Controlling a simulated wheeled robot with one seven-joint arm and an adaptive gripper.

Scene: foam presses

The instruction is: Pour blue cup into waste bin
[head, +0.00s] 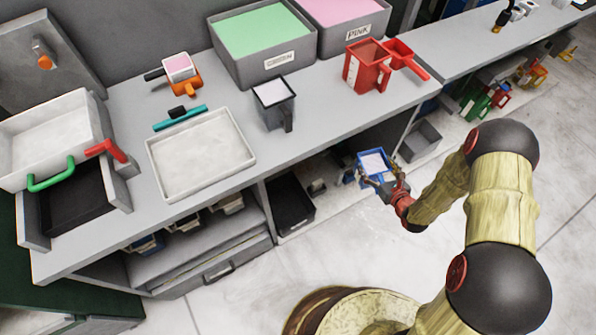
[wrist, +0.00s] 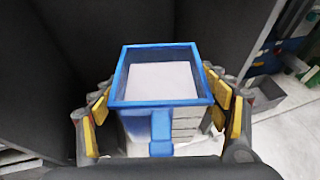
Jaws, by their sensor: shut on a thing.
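The blue cup (head: 374,162) is a square cup with white or pale lilac content inside. In the wrist view the blue cup (wrist: 160,116) is upright, between the yellow-padded fingers of my gripper (wrist: 165,117). My gripper (head: 384,185) is shut on it, in front of the bench and near its lower shelf in the head view. Which container is the waste bin I cannot tell for sure. A black open bin (head: 291,205) stands on the lower shelf to the left of the cup, and a grey open bin (head: 419,141) stands to its right.
The bench top (head: 330,125) above holds a grey cup (head: 274,102), a red cup (head: 366,66), a white tray (head: 201,153), a green-filled bin (head: 263,45) and a pink-filled bin (head: 343,22). A press (head: 70,150) stands at left. The floor (head: 250,290) in front is clear.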

